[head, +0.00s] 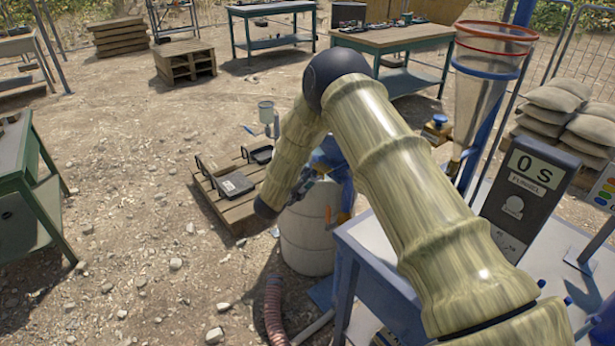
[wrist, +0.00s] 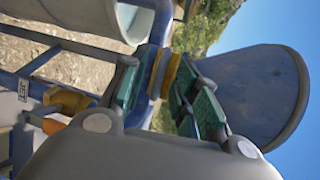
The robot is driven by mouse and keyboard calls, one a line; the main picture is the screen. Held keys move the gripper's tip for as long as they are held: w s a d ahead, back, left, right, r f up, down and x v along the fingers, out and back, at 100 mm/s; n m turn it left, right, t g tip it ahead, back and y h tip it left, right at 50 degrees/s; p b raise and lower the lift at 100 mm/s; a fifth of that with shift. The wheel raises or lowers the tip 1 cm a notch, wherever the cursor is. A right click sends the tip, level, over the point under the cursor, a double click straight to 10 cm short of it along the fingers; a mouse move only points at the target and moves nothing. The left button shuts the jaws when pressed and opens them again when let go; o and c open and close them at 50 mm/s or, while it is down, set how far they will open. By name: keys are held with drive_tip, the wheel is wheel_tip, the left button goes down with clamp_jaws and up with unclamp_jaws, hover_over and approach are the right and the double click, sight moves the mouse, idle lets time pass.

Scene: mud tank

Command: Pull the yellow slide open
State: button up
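In the wrist view, a yellow collar-like piece (wrist: 165,74), likely the yellow slide, sits against a blue bar (wrist: 149,88). My gripper (wrist: 160,82) has its two green-padded fingers apart, one on each side of the blue bar and yellow piece. A gap shows beside the right finger; I cannot tell whether either finger touches. In the head view my gripper (head: 307,183) is at the blue frame (head: 335,165) above a pale drum (head: 305,240), partly behind my arm. The yellow slide cannot be made out there.
A second yellow part (wrist: 68,100) and an orange part (wrist: 52,126) lie left in the wrist view. In the head view, a pallet (head: 235,210) with black cases and a ribbed hose (head: 275,310) are near the drum.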

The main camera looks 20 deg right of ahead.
drive_tip(key=shift+w+d+f, duration=0.15)
drive_tip(key=shift+w+d, duration=0.15)
drive_tip(key=shift+d, duration=0.05)
clamp_jaws()
drive_tip(key=shift+s+a+f+b, duration=0.15)
drive_tip(key=shift+s+a, duration=0.15)
drive_tip(key=shift+a, duration=0.5)
drive_tip(key=shift+s+a+r+b, duration=0.1)
drive_tip(key=shift+s+a+b, duration=0.15)
drive_tip(key=shift+a, duration=0.5)
drive_tip(key=shift+s+a+f+b, duration=0.1)
drive_tip(key=shift+s+a, duration=0.25)
drive_tip(key=shift+a, duration=0.45)
unclamp_jaws()
drive_tip(key=shift+a, duration=0.2)
drive_tip(key=shift+d, duration=0.2)
drive_tip(key=v, duration=1.2)
